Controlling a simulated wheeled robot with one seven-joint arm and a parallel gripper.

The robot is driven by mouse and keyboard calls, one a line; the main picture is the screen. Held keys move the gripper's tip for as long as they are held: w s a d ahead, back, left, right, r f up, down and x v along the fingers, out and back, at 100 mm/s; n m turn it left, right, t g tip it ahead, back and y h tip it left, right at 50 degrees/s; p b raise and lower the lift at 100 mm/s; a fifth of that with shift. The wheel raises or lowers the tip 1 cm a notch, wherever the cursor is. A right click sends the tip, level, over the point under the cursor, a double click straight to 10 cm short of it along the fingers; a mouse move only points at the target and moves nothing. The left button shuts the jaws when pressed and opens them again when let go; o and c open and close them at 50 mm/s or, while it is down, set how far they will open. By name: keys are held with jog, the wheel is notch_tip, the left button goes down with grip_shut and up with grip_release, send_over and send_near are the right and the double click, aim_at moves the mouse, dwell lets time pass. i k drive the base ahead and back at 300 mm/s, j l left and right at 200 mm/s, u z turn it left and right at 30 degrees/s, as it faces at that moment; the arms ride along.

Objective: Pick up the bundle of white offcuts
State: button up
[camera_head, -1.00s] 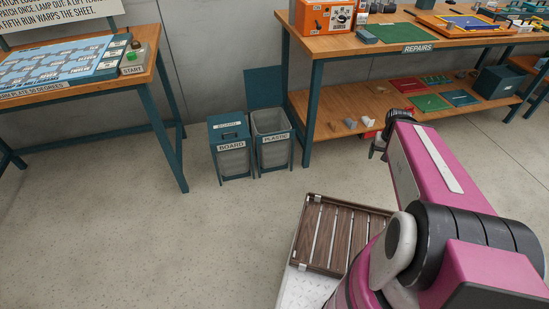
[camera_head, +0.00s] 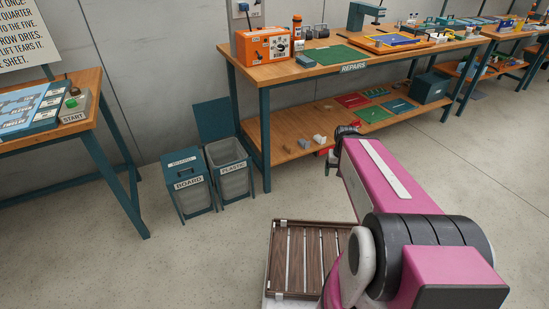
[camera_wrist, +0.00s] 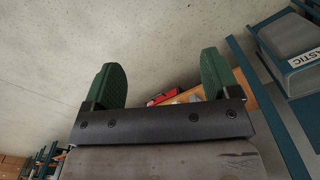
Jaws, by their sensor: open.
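Several small pieces lie on the lower wooden shelf (camera_head: 276,133) of the repairs bench. A whitish piece (camera_head: 303,143) and a grey one (camera_head: 318,139) show there in the head view. They are too small to tell which, if any, is the bundle of white offcuts. My gripper (camera_wrist: 158,80) is open, with two green fingers wide apart and nothing between them in the wrist view.
The board bin (camera_head: 185,184) and open plastic bin (camera_head: 232,168) stand on the floor left of the bench. A table with a start button (camera_head: 72,102) is at far left. Mats and a dark box (camera_head: 429,88) occupy the shelf's right.

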aim_at(319, 139)
jog(key=i, duration=0.7)
jog(key=i+j, duration=0.15)
jog(key=i, duration=0.5)
jog(key=l+z, duration=0.05)
